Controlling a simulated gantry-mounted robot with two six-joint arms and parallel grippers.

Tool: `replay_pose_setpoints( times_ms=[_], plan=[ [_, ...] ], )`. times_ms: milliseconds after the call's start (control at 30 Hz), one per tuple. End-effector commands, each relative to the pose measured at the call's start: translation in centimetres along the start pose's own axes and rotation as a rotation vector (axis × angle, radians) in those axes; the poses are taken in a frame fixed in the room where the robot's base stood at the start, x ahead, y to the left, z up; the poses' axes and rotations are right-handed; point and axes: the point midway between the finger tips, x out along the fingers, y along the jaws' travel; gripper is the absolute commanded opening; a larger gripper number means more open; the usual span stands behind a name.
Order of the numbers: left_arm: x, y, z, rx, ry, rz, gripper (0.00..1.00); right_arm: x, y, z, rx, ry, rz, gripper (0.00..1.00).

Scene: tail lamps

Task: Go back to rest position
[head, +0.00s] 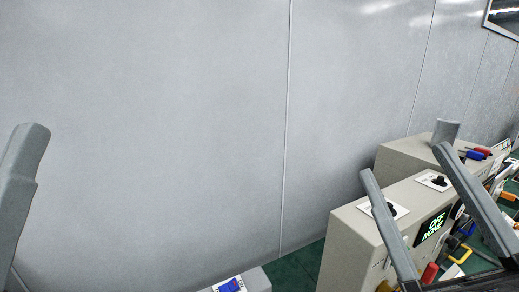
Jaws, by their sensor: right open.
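My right gripper (405,163) is at the lower right of the head view. Its two long grey fingers are wide apart with nothing held between them, and they stand in front of a beige box. My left gripper (34,128) shows only as one grey finger-like part at the left edge; its other finger is out of frame, so its opening cannot be told. No tail lamp can be clearly made out.
A second beige box (400,157) stands behind, near the wall. Red and blue handled tools (477,154) lie to its right, with more clutter at the right edge. A small box with a blue switch (230,285) is at bottom centre. A grey panel wall (160,130) fills the background.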

Motion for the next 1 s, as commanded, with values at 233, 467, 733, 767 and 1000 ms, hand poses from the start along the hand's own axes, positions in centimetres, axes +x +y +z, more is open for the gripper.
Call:
replay_pose_setpoints(
  times_ms=[233,467,733,767,1000],
  plan=[
    [2.2,0.0,-1.9,0.000,-0.003,0.000,0.76,1.1,6.4,-6.7,0.472,0.108,0.164,0.76],
    [9.8,0.0,-9.1,0.000,0.001,0.000,0.76,7.7,10.8,-13.2,0.464,0.104,0.163,0.76],
    [17.5,-0.1,-16.2,0.000,0.001,0.000,0.76,14.3,15.2,-19.9,0.463,0.102,0.162,0.76],
    [17.9,-0.1,-16.5,0.000,0.000,0.000,0.76,14.6,15.4,-20.3,0.463,0.102,0.162,0.76],
    [18.3,-0.1,-16.9,0.000,-0.001,0.000,0.76,15.0,15.7,-20.6,0.463,0.101,0.161,0.76]
  ],
)
